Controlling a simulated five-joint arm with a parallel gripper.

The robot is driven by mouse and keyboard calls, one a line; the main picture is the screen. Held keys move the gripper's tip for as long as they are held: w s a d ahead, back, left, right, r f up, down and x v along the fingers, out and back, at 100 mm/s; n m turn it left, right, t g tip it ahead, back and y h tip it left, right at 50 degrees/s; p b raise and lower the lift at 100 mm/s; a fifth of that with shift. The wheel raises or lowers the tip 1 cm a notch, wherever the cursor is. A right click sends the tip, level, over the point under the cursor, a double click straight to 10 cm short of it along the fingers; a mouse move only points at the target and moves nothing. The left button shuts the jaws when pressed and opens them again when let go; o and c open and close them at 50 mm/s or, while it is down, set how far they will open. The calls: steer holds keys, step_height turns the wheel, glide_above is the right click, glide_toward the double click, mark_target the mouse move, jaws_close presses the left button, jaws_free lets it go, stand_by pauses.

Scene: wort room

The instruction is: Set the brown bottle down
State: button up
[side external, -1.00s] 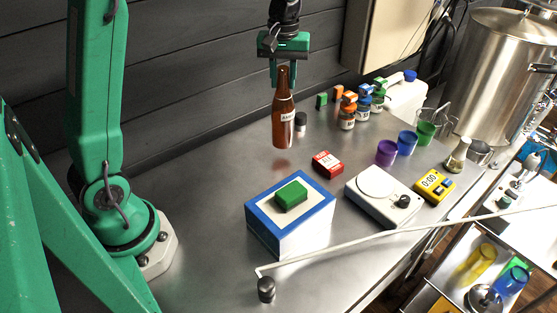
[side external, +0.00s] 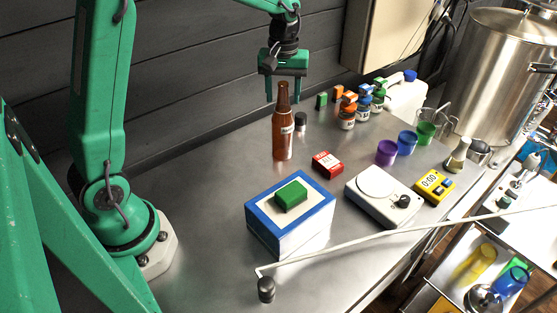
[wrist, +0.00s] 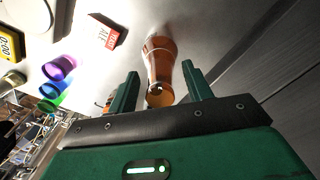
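My gripper (side external: 284,92) is at the top of the bottle's neck in the side view. In the wrist view my gripper (wrist: 161,70) has its two fingers spread, one on each side of the bottle, with visible gaps. It is open and holds nothing.
A blue-edged block (side external: 290,235) bearing a green block (side external: 291,196) stands in front. A red box (side external: 327,164), a white scale (side external: 383,197) and a yellow timer (side external: 434,187) lie to the right. Small jars (side external: 347,117) and a black-capped vial (side external: 300,122) stand near the bottle.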

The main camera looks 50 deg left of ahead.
steer(key=shift+r, duration=0.1)
step_height(320, 180, up, 12)
steer(key=shift+r, duration=0.1)
stand_by(0.9)
steer(key=shift+s, duration=0.1)
stand_by(0.4)
steer(key=s+d+f+m+t, duration=0.2)
steer(key=s+m, duration=0.2)
steer(key=s, duration=0.7)
steer(key=s+d+f+m+t, duration=0.3)
steer(key=s+m, duration=0.2)
steer(key=s, duration=0.6)
steer(key=shift+t, duration=0.3)
